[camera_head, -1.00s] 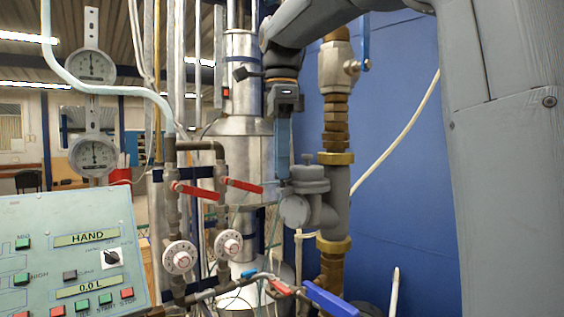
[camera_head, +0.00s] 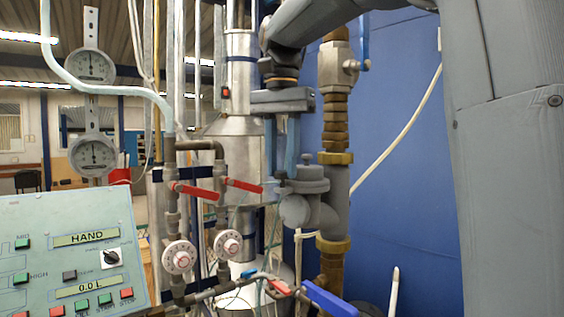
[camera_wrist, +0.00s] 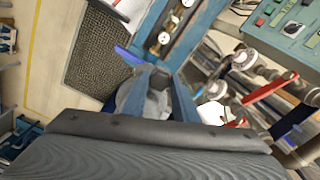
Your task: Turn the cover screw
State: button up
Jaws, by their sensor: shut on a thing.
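The grey meter (camera_head: 311,194) with a round flanged cover stands against the grey and brass pipe in the head view. A small grey cover screw (camera_head: 281,176) shows at the left of the meter's cover, between my fingertips. My gripper (camera_head: 281,172) points straight down with its two blue-grey fingers seen side by side, shut on the screw. In the wrist view my gripper (camera_wrist: 164,82) reaches over the grey meter (camera_wrist: 128,98), which the fingers and gripper body partly hide. The contact itself is too small to see clearly.
Red-handled valves (camera_head: 195,191) and pipes stand close left of the gripper. A blue-handled valve (camera_head: 331,299) lies below the meter. A control panel (camera_head: 70,255) is at lower left. The blue wall (camera_head: 405,190) is behind, with a white hose.

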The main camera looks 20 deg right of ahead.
jog(key=n, duration=0.6)
jog(key=shift+d, duration=0.1)
jog(key=shift+n, duration=0.3)
dwell(0.3)
jog(key=o, duration=1.1)
jog(key=shift+c, duration=0.2)
